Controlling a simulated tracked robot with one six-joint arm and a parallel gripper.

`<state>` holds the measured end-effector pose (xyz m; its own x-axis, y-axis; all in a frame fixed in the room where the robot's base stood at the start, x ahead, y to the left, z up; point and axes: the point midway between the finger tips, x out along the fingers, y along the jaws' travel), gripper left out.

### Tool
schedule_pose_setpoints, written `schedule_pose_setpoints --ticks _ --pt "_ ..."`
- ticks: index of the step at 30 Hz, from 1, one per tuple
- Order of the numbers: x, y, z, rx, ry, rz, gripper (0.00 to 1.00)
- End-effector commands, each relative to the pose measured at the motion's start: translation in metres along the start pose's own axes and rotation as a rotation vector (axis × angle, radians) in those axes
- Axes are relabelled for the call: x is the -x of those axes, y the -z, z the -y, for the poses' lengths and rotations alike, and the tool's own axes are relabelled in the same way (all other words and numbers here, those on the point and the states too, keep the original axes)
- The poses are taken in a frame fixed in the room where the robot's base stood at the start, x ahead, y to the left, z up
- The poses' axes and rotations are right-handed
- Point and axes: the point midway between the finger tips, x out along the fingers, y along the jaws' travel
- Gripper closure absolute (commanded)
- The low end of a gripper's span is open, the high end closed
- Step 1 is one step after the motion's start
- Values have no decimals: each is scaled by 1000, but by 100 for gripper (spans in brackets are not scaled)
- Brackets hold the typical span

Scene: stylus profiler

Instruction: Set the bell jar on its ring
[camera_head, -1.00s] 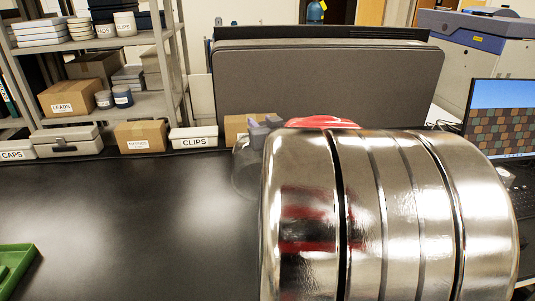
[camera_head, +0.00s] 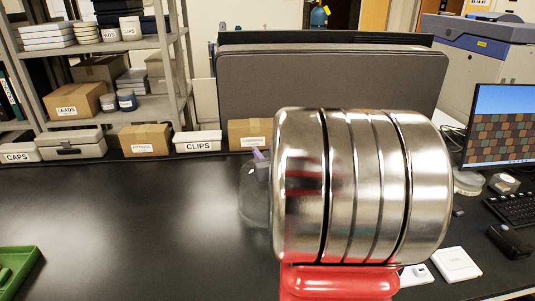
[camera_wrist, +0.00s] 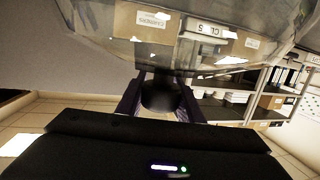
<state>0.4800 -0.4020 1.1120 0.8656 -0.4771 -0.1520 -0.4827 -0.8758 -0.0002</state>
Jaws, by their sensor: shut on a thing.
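The bell jar (camera_head: 253,200) is a clear glass dome, seen in the head view just left of my steel and red arm, over the black bench. Its right part is hidden behind the arm. My gripper (camera_head: 262,157) shows as a small purple piece above the jar. In the wrist view, my gripper (camera_wrist: 160,100) has its two purple fingers shut on the jar's dark knob (camera_wrist: 160,90). The clear glass of the jar (camera_wrist: 150,55) fills the top of that view. The ring is not visible; I cannot tell whether the jar touches anything below.
A large grey panel (camera_head: 330,95) stands behind the arm. Boxes, including a white CLIPS box (camera_head: 197,142), line the back edge. A green tray (camera_head: 18,270) is at front left. A monitor (camera_head: 500,125) and keyboard (camera_head: 515,205) are at right. The bench's left middle is clear.

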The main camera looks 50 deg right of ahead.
Motion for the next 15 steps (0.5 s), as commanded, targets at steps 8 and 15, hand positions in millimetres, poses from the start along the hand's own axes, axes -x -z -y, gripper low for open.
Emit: schedule_pose_setpoints --ticks 8,15 --pt "-2 -9 0 2 0 -4 100" --pt "-2 -13 0 1 0 -1 66"
